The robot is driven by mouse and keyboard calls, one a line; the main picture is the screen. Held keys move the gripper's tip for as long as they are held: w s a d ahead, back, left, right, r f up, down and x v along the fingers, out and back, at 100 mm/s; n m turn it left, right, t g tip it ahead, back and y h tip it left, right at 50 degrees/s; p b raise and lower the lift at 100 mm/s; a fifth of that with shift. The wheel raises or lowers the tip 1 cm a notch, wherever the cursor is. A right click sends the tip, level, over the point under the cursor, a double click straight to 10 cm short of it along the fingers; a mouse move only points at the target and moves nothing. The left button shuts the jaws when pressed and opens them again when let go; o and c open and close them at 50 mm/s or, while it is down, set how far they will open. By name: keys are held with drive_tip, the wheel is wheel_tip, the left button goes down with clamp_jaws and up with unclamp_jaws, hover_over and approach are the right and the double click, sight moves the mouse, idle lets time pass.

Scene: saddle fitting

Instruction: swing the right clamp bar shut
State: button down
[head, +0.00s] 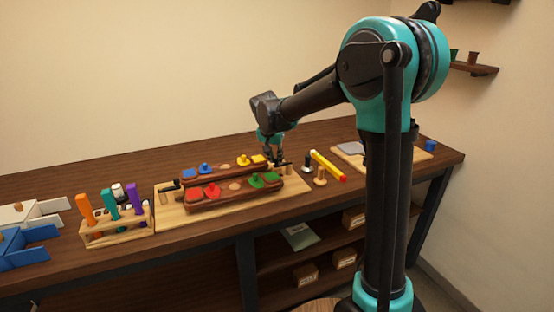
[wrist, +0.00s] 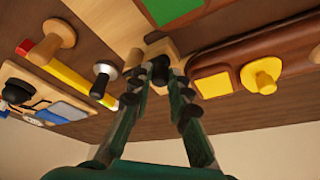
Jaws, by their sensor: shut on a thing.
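The saddle is two long brown padded halves (head: 232,193) on a pale wooden board (head: 170,215), with coloured patches and knobs on top. My gripper (head: 276,163) reaches down at the board's right end. In the wrist view its dark green fingers (wrist: 160,76) are closed around a small dark part of the right clamp bar (wrist: 158,64). Pale wood of the clamp (wrist: 133,25) shows just beyond the fingertips. The fingers hide much of the bar, so I cannot tell its exact angle. The saddle end with a yellow knob (wrist: 262,76) lies beside the fingers.
A tool rack (head: 117,229) stands left. Another board (head: 415,154) lies at the far right. Bare bench lies behind the saddle.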

drive_tip(key=shift+w+a+m, duration=0.1)
drive_tip(key=shift+m, duration=0.2)
drive_tip(key=c, duration=1.4)
unclamp_jaws()
drive_tip(key=shift+c, duration=0.2)
drive_tip(key=v, duration=1.2)
drive_tip(key=shift+w, duration=0.1)
drive_tip(key=s+d+f+n, duration=0.2)
drive_tip(key=s+d+f, duration=0.85)
drive_tip(key=d, duration=0.25)
drive_tip(key=s+d+f+n, duration=0.1)
drive_tip(key=s+d+f, duration=0.3)
drive_tip(key=s+f, duration=0.3)
drive_tip(key=s+d+f+n+y, duration=0.1)
drive_tip(key=s+d+f, duration=0.3)
drive_tip(key=s+f, duration=0.3)
drive_tip(key=s, duration=0.3)
drive_tip(key=shift+n+y, duration=0.3)
